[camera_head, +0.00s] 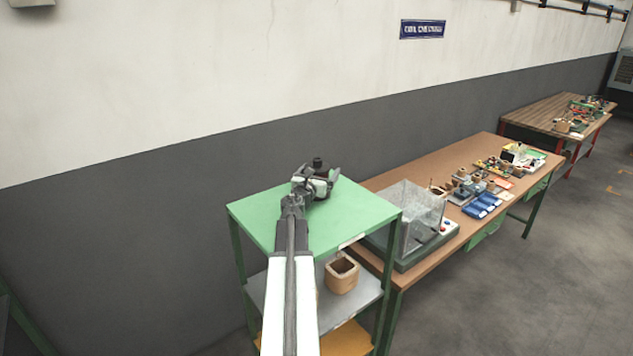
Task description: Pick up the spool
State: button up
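A small dark round object (318,164), which looks like the spool, shows just beyond my gripper over the green top of a shelf stand (352,210). My gripper (321,180) is at the end of my outstretched arm, low over that green top and right next to the dark object. The gripper hides the object's lower part. I cannot tell whether the fingers touch it or are closed around it.
A tan hollow block (341,282) sits on the stand's middle shelf. To the right, a wooden workbench (408,182) carries a machine with a clear guard (414,207), blue bins (482,205) and small parts. A second bench (530,115) stands farther back. A wall runs behind.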

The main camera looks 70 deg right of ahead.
grip_shut()
dwell(0.3)
jog(key=shift+r, duration=0.1)
